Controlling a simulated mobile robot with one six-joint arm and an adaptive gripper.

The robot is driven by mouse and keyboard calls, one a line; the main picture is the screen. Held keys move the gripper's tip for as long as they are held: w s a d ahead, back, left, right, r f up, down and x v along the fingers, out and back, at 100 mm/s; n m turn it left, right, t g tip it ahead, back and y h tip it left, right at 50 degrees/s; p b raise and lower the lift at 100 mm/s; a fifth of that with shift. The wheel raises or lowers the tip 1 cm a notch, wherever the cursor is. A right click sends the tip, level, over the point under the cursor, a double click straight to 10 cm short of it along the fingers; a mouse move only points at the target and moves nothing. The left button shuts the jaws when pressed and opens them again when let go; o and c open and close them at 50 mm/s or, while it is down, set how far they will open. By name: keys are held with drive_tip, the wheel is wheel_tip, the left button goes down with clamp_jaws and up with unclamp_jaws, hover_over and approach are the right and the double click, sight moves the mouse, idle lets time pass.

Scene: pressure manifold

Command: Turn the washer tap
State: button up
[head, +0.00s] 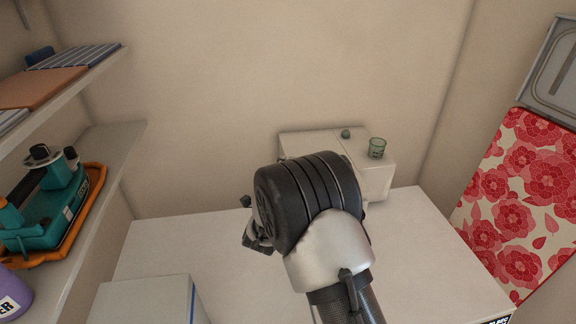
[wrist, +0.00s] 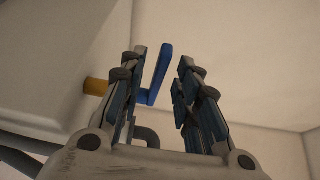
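The tap shows in the wrist view as a blue lever handle (wrist: 160,74), bent near its lower end, with a brass-coloured fitting (wrist: 97,87) to its left. My gripper (wrist: 164,57) is open. Its two fingers stand on either side of the blue lever, with the lever nearer the left finger. I cannot tell whether that finger touches it. In the head view only part of my gripper (head: 257,233) shows at the left of my dark wrist, and the tap is hidden there.
A white-topped surface (head: 420,235) lies under my arm. A pale box (head: 372,182) against the wall carries a green glass (head: 377,148). Shelves at the left hold a teal device (head: 45,215). A floral board (head: 520,200) stands right.

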drive_tip(key=shift+w+d, duration=0.15)
drive_tip(key=shift+w, duration=0.6)
drive_tip(key=shift+w+d, duration=0.1)
drive_tip(key=shift+w, duration=0.6)
clamp_jaws()
